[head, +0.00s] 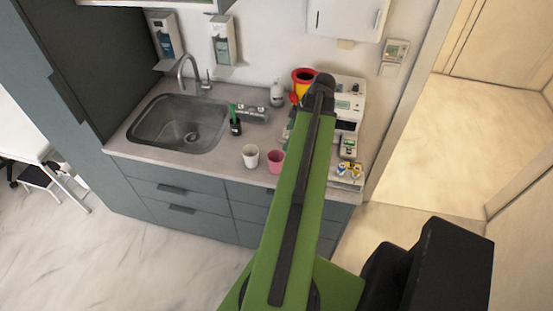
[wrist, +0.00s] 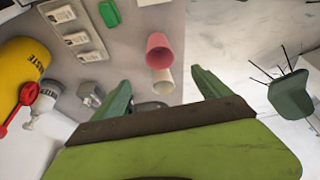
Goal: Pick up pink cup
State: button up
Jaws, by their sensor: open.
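The pink cup (head: 276,161) stands on the counter near its front edge, just right of a white cup (head: 250,156) and left of my arm. In the wrist view the pink cup (wrist: 158,49) is ahead of my gripper (wrist: 160,78), beyond the fingertips. The white cup (wrist: 161,82) shows nearer, between the two green fingers in the picture. My gripper is open, with nothing held. In the head view my arm hides the gripper and part of the counter.
The counter (head: 122,142) holds a sink (head: 178,125), a dark bottle (head: 236,126), a white device (head: 347,106) and a yellow waste container (head: 302,78), also in the wrist view (wrist: 18,72). Small jars (head: 350,169) stand right of my arm. Open floor (head: 150,265) lies in front.

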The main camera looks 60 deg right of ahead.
jog(key=b, duration=1.1)
send_near(272, 160)
jog(key=a+f, duration=0.2)
jog(key=shift+w+f, duration=0.2)
jog(key=shift+f, duration=0.05)
jog(key=shift+w+a+f, duration=0.1)
jog(key=shift+w, duration=0.05)
jog(key=b+x, duration=0.5)
jog(key=shift+f, duration=0.15)
jog(key=shift+c, duration=0.2)
jog(key=c, duration=1.4)
